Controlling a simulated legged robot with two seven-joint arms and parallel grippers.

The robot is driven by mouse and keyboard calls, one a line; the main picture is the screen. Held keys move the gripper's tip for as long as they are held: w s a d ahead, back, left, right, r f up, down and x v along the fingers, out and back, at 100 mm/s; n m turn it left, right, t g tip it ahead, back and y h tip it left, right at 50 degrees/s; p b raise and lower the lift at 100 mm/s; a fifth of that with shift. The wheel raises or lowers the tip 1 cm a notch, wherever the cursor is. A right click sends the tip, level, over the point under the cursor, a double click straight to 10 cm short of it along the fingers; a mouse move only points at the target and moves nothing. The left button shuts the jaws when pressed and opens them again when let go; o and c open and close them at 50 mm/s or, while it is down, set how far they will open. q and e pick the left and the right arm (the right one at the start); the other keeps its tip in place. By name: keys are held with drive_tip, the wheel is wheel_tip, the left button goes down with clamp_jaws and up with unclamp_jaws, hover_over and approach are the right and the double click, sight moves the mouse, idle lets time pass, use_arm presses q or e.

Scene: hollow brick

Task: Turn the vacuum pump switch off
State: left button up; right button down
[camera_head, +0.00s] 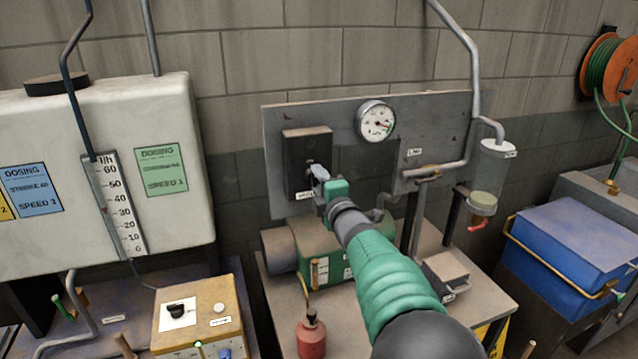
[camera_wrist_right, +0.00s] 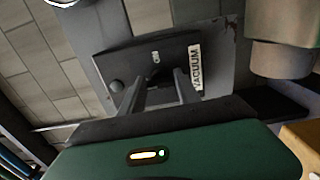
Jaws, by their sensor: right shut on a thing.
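The vacuum switch is a dark box (camera_head: 306,150) on the grey back panel, left of the round gauge. It also fills the upper middle of the right wrist view (camera_wrist_right: 150,45), beside a white VACUUM label (camera_wrist_right: 195,68) and with a small pale mark on its face. My right gripper (camera_head: 320,174) reaches the front of this box from the lower right. In the right wrist view its two fingers (camera_wrist_right: 160,85) point at the box. It is shut on the switch handle, which is mostly hidden between the fingers. The handle's exact position cannot be told. My left gripper is not in view.
A round gauge (camera_head: 376,121) and grey pipes (camera_head: 440,172) are to the right of the box. A green pump (camera_head: 322,250) and a red bottle (camera_head: 311,336) are below. A yellow control box (camera_head: 200,318) and a white tank (camera_head: 95,200) stand left, a blue case (camera_head: 575,255) right.

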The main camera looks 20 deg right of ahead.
drive_tip(key=c, duration=1.2)
unclamp_jaws()
drive_tip(key=shift+a+f, duration=0.1)
drive_tip(key=shift+f, duration=0.4)
drive_tip(key=o, duration=0.3)
drive_tip(key=shift+r, duration=0.15)
drive_tip(key=shift+o, duration=0.2)
drive_tip(key=shift+r, duration=0.1)
drive_tip(key=s+b, duration=0.3)
drive_tip(key=s, duration=1.3)
drive_tip(key=shift+s+d+b, duration=0.3)
drive_tip(key=shift+s, duration=0.1)
